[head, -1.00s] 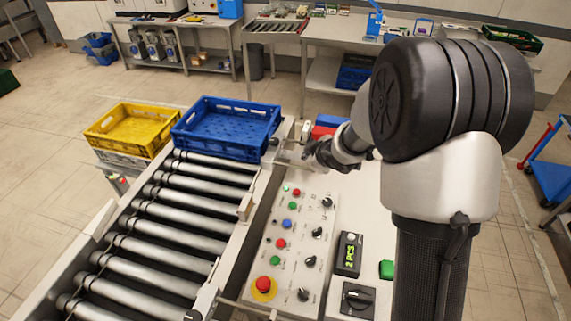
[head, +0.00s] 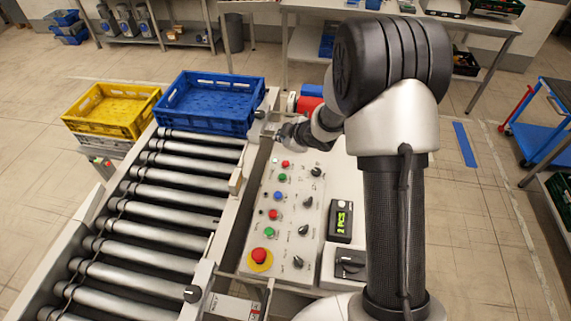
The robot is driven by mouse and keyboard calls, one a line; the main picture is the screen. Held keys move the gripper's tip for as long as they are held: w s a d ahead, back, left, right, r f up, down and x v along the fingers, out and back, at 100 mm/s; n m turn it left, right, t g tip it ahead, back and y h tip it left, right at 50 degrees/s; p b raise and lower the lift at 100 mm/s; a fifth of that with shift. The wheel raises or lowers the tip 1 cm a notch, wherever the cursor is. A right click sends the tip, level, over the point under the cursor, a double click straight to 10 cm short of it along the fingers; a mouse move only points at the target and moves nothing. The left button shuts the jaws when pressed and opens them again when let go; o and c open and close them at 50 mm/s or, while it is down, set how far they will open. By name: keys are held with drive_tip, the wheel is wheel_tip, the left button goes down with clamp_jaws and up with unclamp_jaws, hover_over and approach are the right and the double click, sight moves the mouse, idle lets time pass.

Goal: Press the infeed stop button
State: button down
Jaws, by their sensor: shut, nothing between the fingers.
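The control panel (head: 291,215) is a pale slanted plate beside the roller conveyor. Its left column holds an upper red button (head: 285,164), a green one (head: 281,178), a blue one (head: 279,196), a lower red button (head: 273,214) and a lower green one (head: 269,232). At the near end is a large red mushroom button (head: 259,256) on a yellow ring. The labels are too small to read, so I cannot tell which is the infeed stop. My gripper (head: 272,133) is shut and empty, small in the picture, just beyond the panel's far end and apart from the buttons.
Black knobs (head: 303,229) line the panel's right side, with a counter box (head: 341,221) farther right. A blue crate (head: 208,121) sits at the conveyor's far end, and a yellow crate (head: 112,128) stands left of it. The rollers (head: 164,218) are empty.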

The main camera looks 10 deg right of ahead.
sight(284, 165)
wheel_tip(284, 165, down, 8)
drive_tip(key=b, duration=0.7)
idle(1.0)
drive_tip(key=shift+f+b, duration=0.3)
drive_tip(key=shift+f, duration=0.1)
drive_tip(key=shift+f+b, duration=0.4)
drive_tip(key=shift+f, duration=0.1)
idle(0.5)
idle(0.4)
drive_tip(key=shift+r+p, duration=0.9)
wheel_tip(284, 165, up, 5)
drive_tip(key=p, duration=0.5)
drive_tip(key=shift+r, duration=0.1)
